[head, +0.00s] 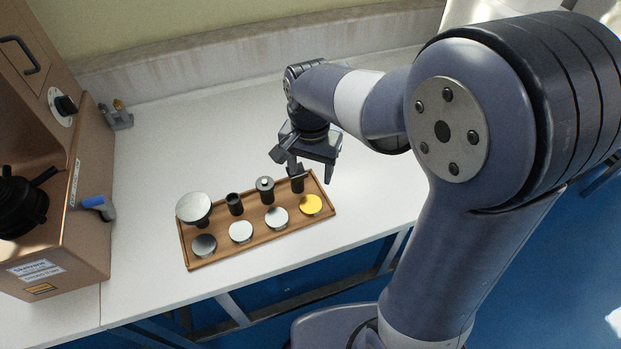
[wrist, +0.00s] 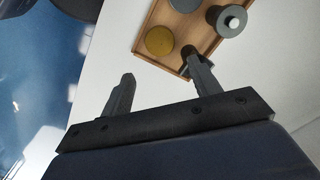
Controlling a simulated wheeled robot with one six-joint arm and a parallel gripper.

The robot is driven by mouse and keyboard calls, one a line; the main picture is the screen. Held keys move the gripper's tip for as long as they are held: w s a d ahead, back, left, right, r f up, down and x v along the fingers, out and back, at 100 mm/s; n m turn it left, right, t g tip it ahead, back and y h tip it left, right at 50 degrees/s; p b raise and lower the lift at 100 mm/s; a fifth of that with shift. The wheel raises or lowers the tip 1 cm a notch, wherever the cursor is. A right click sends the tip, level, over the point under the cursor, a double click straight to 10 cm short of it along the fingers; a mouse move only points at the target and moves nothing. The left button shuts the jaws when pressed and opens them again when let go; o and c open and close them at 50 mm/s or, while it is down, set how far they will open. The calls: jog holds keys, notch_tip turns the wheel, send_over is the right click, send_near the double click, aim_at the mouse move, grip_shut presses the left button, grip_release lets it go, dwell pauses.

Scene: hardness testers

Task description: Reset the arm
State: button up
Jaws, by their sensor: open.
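My gripper (head: 303,165) is open and empty, held over the back right end of the wooden tray in the head view. In the wrist view its two fingers (wrist: 159,78) stand apart with white table between them. The right finger overlaps a dark piece at the tray's edge in that view; I cannot tell whether they touch. My arm reaches in from the right.
The wooden tray (head: 188,247) holds a yellow disc (head: 311,204), several grey discs, dark cylindrical pieces and a round-topped piece (head: 194,207). A brown tester (head: 75,200) stands left. Small parts (head: 117,116) stand behind it. The back of the table is clear.

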aim_at(311, 204)
jog(key=shift+r, duration=0.35)
notch_tip(311, 204, down, 12)
jog(key=shift+f+b, duration=0.1)
jog(key=shift+b, duration=0.45)
jog(key=shift+r, duration=1.9)
